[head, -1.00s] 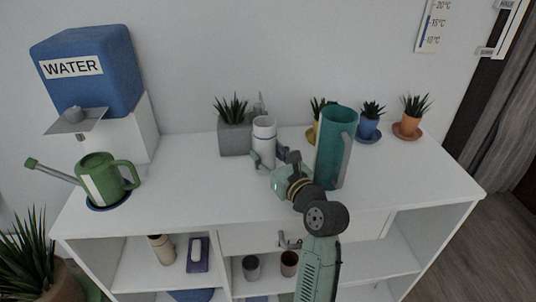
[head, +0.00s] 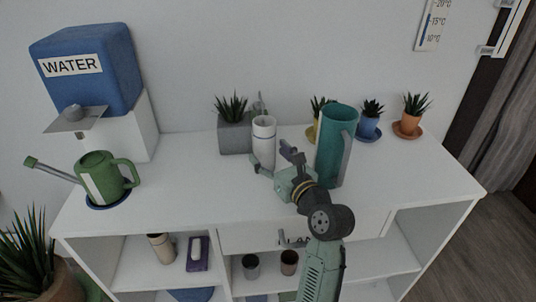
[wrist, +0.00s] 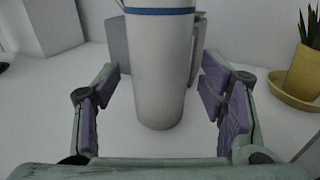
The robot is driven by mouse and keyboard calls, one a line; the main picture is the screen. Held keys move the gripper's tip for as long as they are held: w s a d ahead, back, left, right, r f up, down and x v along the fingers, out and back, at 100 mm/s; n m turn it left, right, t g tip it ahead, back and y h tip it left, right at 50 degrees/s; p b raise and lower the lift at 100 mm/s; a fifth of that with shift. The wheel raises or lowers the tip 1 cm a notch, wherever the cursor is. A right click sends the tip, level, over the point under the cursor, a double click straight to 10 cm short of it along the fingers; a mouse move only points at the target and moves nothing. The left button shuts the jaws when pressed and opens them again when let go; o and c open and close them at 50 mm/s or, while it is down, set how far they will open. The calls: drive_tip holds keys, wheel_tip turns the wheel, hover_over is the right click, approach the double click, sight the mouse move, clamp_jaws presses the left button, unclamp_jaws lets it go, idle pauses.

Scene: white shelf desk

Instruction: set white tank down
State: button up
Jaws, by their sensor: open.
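The white tank (head: 264,148) is a tall white cylinder with a blue band near its top. It stands upright on the white desk top, in front of the grey square planter. In the wrist view the tank (wrist: 160,75) is in the middle, beyond and between my spread fingers, with gaps on both sides. My gripper (head: 273,160) is open, on the near right side of the tank in the head view. It also shows in the wrist view (wrist: 165,100), with purple pads on both fingers and nothing held.
A tall teal container (head: 336,145) stands close right of my gripper. The grey planter (head: 235,135) is behind the tank. Small potted plants, one in a blue pot (head: 369,127), line the back right. A green watering can (head: 101,180) is at left; desk between is clear.

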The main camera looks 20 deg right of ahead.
drive_tip(key=s, duration=0.7)
drive_tip(key=s+d+b, duration=0.1)
drive_tip(key=s, duration=0.2)
drive_tip(key=shift+s+r, duration=0.15)
drive_tip(key=shift+s, duration=0.1)
